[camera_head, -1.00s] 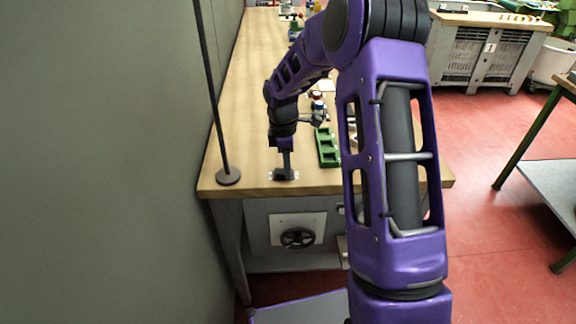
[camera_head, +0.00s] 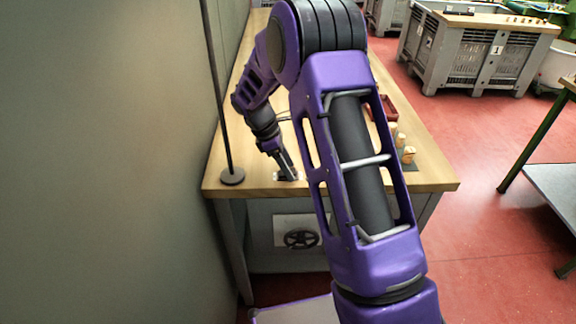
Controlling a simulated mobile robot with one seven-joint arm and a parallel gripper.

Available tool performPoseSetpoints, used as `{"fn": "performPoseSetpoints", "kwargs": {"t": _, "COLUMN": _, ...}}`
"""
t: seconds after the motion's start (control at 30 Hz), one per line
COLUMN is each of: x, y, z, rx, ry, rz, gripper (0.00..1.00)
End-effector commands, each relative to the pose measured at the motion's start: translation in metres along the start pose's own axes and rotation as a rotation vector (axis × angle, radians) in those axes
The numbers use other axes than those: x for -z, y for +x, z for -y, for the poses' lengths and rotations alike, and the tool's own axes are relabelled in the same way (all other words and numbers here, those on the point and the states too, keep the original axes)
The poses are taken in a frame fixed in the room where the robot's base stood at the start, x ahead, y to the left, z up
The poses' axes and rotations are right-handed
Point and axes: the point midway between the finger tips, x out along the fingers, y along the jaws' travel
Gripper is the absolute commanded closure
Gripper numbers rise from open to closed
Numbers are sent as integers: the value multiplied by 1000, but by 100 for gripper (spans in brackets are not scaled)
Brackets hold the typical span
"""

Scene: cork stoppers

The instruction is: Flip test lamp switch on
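A small dark block on a pale plate, which may be the lamp switch (camera_head: 279,177), sits near the front edge of the bench top. My gripper (camera_head: 288,174) points down at a slant right at this block and covers most of it. I cannot tell whether the two touch, nor whether the fingers are open or shut. The switch lever's position does not show. A thin dark pole on a round foot (camera_head: 232,177) stands at the bench's front left corner; I cannot tell whether it belongs to the test lamp. No lit lamp shows.
The wooden bench (camera_head: 245,180) runs along a grey wall (camera_head: 110,170) on the left. Several corks (camera_head: 408,154) and a dark red tray (camera_head: 388,108) lie on its right side. A black handwheel (camera_head: 301,239) is on the bench's front. My arm hides the bench's middle.

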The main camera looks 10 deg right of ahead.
Motion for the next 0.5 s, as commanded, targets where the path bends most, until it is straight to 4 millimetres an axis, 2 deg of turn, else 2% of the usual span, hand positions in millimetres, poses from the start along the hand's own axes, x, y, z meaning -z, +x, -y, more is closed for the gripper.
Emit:
{"fn": "performPoseSetpoints", "kwargs": {"t": 0.33, "x": -1, "y": -2, "z": 0, "rx": -2, "ry": 1, "rz": -2, "gripper": 35}}
{"fn": "performPoseSetpoints", "kwargs": {"t": 0.5, "x": -9, "y": -22, "z": -1, "rx": -4, "ry": 2, "rz": -3, "gripper": 35}}
